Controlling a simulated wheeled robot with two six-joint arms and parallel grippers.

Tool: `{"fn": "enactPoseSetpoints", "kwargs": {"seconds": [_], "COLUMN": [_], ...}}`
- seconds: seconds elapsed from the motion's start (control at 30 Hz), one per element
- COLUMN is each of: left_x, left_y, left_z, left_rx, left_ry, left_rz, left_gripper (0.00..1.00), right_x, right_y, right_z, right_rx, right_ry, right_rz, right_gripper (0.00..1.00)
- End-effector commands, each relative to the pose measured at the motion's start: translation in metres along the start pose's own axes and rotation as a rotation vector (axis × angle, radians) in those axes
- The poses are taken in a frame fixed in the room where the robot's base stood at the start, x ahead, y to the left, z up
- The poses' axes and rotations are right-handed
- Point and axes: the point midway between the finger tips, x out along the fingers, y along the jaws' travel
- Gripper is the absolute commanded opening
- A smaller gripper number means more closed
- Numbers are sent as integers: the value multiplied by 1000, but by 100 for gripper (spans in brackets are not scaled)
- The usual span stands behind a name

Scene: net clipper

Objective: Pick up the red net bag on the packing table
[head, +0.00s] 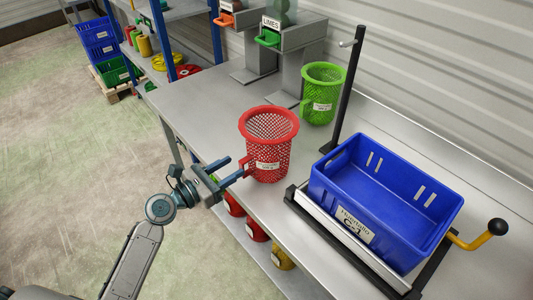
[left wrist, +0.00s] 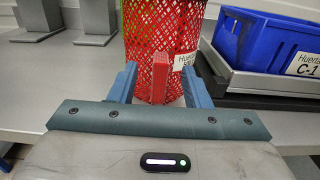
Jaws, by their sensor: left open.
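The red net bag (head: 270,140), a basket-like red mesh with a white label, stands upright on the packing table (head: 205,95). A red handle sticks out from its side toward my left gripper (head: 236,168). My left gripper is open, with its fingers at the bag's near side. In the left wrist view the red handle (left wrist: 160,75) stands between the two blue fingers, with a gap visible on each side. The red mesh (left wrist: 155,35) rises just behind it. My right gripper is not in view.
A blue crate (head: 345,195) sits on a stand to the right of the bag, with a black post (head: 349,95) behind. A green net basket (head: 322,85) stands farther back. Grey dispensers (head: 290,45) are at the back. Red and yellow items show on a shelf below.

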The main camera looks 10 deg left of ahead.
Motion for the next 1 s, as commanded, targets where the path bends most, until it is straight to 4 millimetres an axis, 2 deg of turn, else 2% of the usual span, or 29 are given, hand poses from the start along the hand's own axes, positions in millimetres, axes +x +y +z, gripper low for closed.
{"fn": "enactPoseSetpoints", "kwargs": {"seconds": [0.03,0.23,0.53,0.57,0.77,1.0], "left_x": [8,31,35,35,35,35], "left_y": [0,-1,-1,-1,-1,-1], "left_z": [2,-1,-3,-3,-3,-3], "left_rx": [-5,-1,1,1,1,1], "left_ry": [-3,-2,1,1,1,0], "left_rz": [2,2,1,1,1,1], "left_gripper": [44,44,44,40,0,0], "right_x": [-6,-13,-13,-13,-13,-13], "right_y": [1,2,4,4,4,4], "right_z": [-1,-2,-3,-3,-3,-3], "right_rx": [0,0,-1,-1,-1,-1], "right_ry": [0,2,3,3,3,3], "right_rz": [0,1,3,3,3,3], "right_gripper": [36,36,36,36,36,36]}}
